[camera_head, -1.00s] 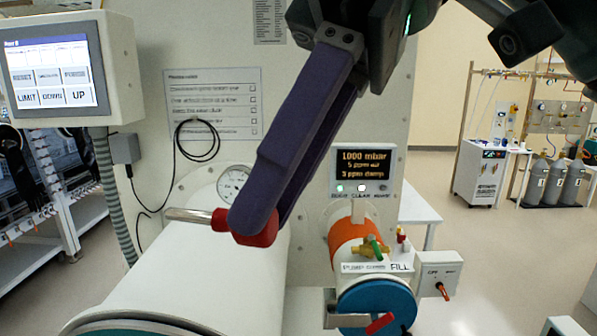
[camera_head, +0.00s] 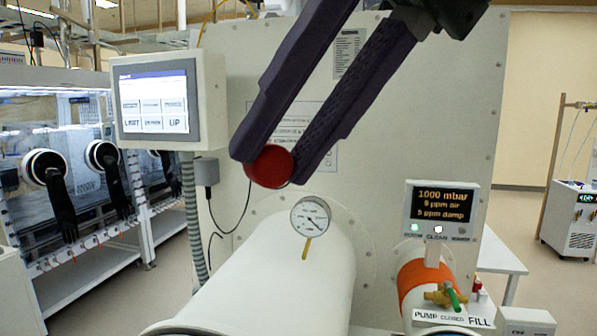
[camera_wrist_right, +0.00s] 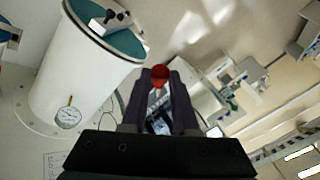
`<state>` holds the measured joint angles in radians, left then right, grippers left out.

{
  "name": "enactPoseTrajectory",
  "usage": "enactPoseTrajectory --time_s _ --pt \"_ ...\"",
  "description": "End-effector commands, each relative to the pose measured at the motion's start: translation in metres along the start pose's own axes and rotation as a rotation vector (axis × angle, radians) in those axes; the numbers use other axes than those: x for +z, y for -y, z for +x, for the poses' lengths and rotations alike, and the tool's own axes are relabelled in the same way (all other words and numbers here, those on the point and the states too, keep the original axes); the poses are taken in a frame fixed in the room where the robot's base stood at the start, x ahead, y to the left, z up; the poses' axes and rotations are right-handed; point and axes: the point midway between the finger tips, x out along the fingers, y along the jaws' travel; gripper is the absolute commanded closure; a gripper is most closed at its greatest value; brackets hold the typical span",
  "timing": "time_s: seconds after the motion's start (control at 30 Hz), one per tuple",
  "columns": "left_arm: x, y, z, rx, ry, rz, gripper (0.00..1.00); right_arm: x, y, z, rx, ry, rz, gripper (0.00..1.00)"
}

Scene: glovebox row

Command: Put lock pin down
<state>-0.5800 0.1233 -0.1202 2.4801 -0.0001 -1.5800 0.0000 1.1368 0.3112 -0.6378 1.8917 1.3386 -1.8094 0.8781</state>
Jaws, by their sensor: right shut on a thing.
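The lock pin shows as a round red knob (camera_head: 269,166) between the fingertips of my right gripper (camera_head: 272,165) in the head view. The gripper is shut on it and holds it in the air, in front of the panel and up and left of the dial gauge. The pin's metal shaft is hidden in the head view. In the right wrist view the red knob (camera_wrist_right: 159,75) sits between the two dark fingertips (camera_wrist_right: 160,85). My left gripper is not in view.
A large white cylinder (camera_head: 285,270) with a dial gauge (camera_head: 311,216) lies below the gripper. A touch screen (camera_head: 153,97) stands at the left. A smaller port with an orange band (camera_head: 418,280) and a pressure display (camera_head: 441,211) are at the right.

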Motion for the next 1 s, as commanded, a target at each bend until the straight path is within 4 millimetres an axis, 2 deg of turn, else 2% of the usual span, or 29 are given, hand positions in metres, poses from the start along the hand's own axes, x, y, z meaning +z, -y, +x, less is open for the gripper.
enactPoseTrajectory --time_s 0.23,0.47,0.67,1.0 --pt "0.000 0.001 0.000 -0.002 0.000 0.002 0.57 -0.010 0.010 -0.011 0.085 -0.110 0.199 1.00" --pt "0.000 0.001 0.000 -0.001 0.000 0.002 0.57 -0.010 0.009 -0.012 0.095 -0.118 0.229 1.00" --pt "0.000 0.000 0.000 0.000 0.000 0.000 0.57 -0.002 -0.001 -0.007 0.018 -0.017 0.054 1.00" --pt "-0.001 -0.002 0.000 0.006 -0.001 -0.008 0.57 0.018 -0.020 0.004 -0.168 0.223 -0.385 1.00"
